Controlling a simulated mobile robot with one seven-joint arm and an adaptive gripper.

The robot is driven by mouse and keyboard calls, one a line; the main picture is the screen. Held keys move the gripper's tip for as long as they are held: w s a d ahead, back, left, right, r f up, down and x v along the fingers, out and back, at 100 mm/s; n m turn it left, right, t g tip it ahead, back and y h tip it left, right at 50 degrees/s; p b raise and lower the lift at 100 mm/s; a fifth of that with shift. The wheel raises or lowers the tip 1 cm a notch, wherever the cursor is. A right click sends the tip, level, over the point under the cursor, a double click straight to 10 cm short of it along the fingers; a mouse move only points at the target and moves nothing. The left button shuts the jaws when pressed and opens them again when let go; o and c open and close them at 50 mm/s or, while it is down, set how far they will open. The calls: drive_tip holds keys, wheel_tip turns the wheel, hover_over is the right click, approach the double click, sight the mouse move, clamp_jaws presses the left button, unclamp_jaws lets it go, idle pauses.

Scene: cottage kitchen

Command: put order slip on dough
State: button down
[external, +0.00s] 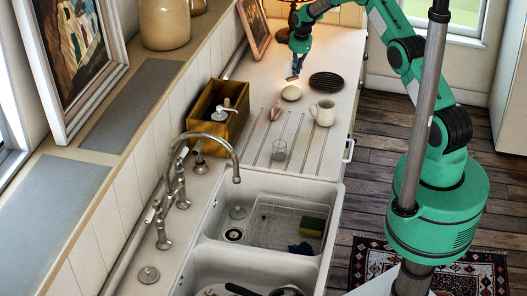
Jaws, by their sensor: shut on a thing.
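The dough (291,93) is a pale, rounded lump on the counter, left of a dark round mat. My gripper (295,68) points down just above and behind the dough. It is shut on a small, pale, thin piece that appears to be the order slip (291,77). The slip hangs at the fingertips, close above the dough; its print is too small to read. I cannot tell how large the gap between slip and dough is.
A dark round mat (326,82) and a cream mug (322,112) stand right of the dough. A pinkish item (275,110) and a clear glass (279,151) are nearer the sink (333,212). A wooden box (207,122) and a leaning frame (254,27) line the left side.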

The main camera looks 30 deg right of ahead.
sight(294, 82)
drive_tip(key=shift+f+p, duration=0.35)
drive_tip(key=shift+f, duration=1.3)
drive_tip(key=shift+f, duration=0.15)
drive_tip(key=c, duration=1.9)
unclamp_jaws()
drive_tip(key=shift+c, duration=0.2)
wheel_tip(294, 82, up, 12)
drive_tip(key=s+b, duration=0.2)
drive_tip(key=shift+s, duration=0.1)
